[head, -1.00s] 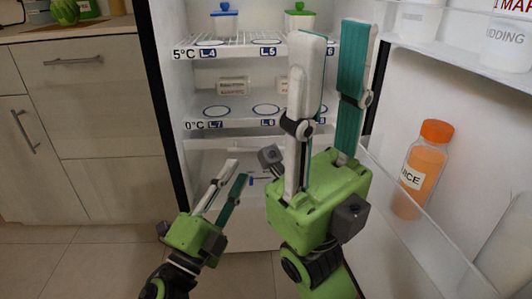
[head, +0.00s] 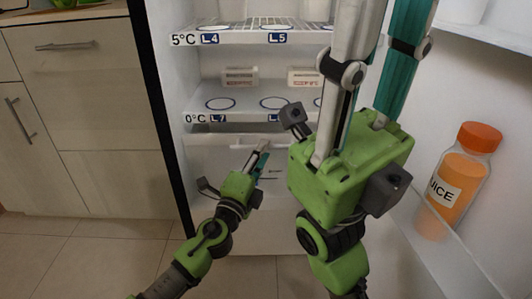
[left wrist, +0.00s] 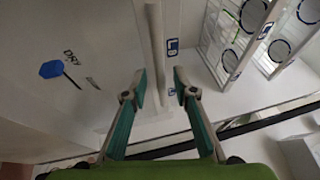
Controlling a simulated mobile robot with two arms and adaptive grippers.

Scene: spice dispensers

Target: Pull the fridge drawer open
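The white fridge drawer (head: 225,172) is at the bottom of the open fridge and looks shut. Its pale bar handle (head: 236,147) runs along the upper front, and my left gripper partly hides it. My left gripper (head: 264,150) is at the drawer front. In the left wrist view, its fingers (left wrist: 160,75) are apart, with the handle (left wrist: 155,45) lying in line with the gap between them. Contact cannot be told. My right gripper (head: 383,40) is raised in front of the shelves, fingers apart and empty, tips cut off by the top edge.
Fridge shelves (head: 240,122) with labelled circles and small packages (head: 240,76) are above the drawer. The open fridge door (head: 480,85) holds an orange juice bottle (head: 458,185) on the right, close to my right arm. Cabinets (head: 90,110) stand at left.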

